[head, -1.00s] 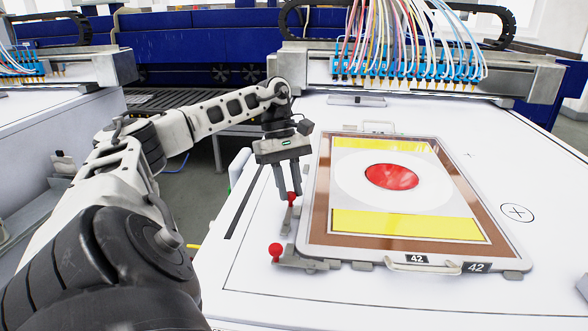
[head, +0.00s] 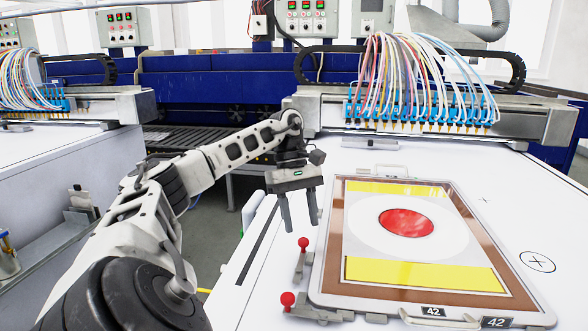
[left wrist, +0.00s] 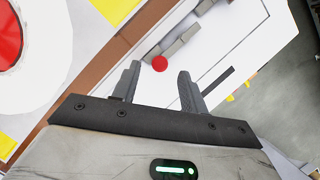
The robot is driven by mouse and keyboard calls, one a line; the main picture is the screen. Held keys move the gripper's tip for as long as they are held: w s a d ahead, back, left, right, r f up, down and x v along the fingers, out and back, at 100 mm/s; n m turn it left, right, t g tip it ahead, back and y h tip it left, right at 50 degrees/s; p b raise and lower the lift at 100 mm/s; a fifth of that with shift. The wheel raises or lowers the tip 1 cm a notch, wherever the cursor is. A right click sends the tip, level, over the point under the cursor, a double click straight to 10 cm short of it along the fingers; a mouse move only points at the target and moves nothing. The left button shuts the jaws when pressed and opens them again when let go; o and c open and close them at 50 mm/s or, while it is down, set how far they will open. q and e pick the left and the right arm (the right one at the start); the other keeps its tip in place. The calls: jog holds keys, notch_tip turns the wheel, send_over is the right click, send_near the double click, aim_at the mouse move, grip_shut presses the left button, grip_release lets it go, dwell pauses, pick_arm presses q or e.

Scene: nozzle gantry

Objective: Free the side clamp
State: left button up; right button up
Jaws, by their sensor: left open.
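The side clamp (head: 300,266) is a small grey toggle clamp with a red ball knob (head: 304,243), at the left edge of the framed screen (head: 480,309). Its knob stands up; I cannot tell whether its arm touches the frame. My left gripper (head: 301,227) is open and empty, fingers pointing down just above the knob. In the left wrist view, the red knob (left wrist: 159,63) shows between the fingertips (left wrist: 159,72), apart from both. A second clamp with a red knob (head: 287,299) sits at the frame's near left corner. My right gripper is out of view.
The framed screen, with yellow bands and a red disc, lies on a white table (head: 555,295). The nozzle gantry (head: 420,115) with coloured hoses spans the back. A gap separates this table from another machine on the left.

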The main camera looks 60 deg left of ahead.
pick_arm(q)
jog(key=p+v, duration=0.9)
jog(key=v, duration=0.3)
jog(key=shift+a+r, duration=0.15)
jog(key=shift+r, duration=0.2)
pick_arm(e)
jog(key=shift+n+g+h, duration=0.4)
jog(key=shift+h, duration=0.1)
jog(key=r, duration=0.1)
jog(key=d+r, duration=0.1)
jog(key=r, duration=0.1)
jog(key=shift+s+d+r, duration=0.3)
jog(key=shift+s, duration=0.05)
